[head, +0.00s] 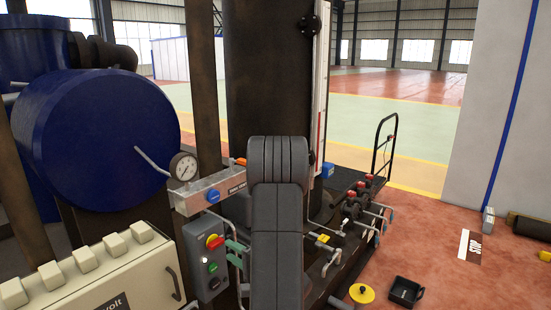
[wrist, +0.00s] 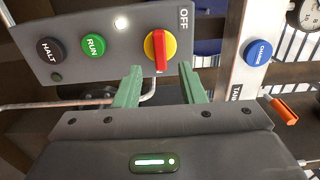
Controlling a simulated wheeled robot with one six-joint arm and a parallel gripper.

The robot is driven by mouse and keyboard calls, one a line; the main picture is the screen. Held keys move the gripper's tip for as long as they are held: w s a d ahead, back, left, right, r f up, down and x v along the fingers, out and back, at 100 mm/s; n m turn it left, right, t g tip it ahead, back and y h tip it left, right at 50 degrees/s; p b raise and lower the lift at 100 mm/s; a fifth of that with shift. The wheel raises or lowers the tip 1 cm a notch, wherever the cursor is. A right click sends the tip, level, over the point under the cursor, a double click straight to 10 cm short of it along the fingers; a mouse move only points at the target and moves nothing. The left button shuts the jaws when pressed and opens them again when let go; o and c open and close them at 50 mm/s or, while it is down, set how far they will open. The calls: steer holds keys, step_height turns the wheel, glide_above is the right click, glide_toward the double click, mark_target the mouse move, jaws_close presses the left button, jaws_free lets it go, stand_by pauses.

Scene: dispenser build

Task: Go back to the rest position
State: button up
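My gripper's two green fingers (wrist: 162,88) are spread apart with nothing seen between their tips. In the wrist view they point toward the lower edge of a grey control box (wrist: 120,45), just below a red rotary switch on a yellow disc (wrist: 160,50). The switch's handle stands upright in that view, beside the word OFF. In the head view my gripper (head: 236,258) is just right of the same box (head: 205,262), partly hidden by my dark arm. I cannot tell whether a finger touches the box.
A black HALT button (wrist: 50,50) and a green RUN button (wrist: 94,45) sit on the box. A metal bracket (head: 210,190) with a blue CHARGE button (wrist: 258,53), an orange lever (wrist: 284,112) and a gauge (head: 184,167) is close by.

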mark_target(219, 244)
steer(key=shift+x, duration=2.7)
steer(key=v, duration=1.4)
steer(key=x, duration=1.4)
steer(key=shift+a, duration=0.15)
steer(key=shift+n+b, duration=0.75)
steer(key=shift+n, duration=0.25)
steer(key=n+b, duration=0.2)
steer(key=n, duration=0.1)
steer(key=shift+n, duration=0.3)
steer(key=shift+r+n+b, duration=0.15)
steer(key=shift+n+b, duration=0.35)
steer(key=shift+n, duration=0.4)
steer(key=shift+s, duration=0.1)
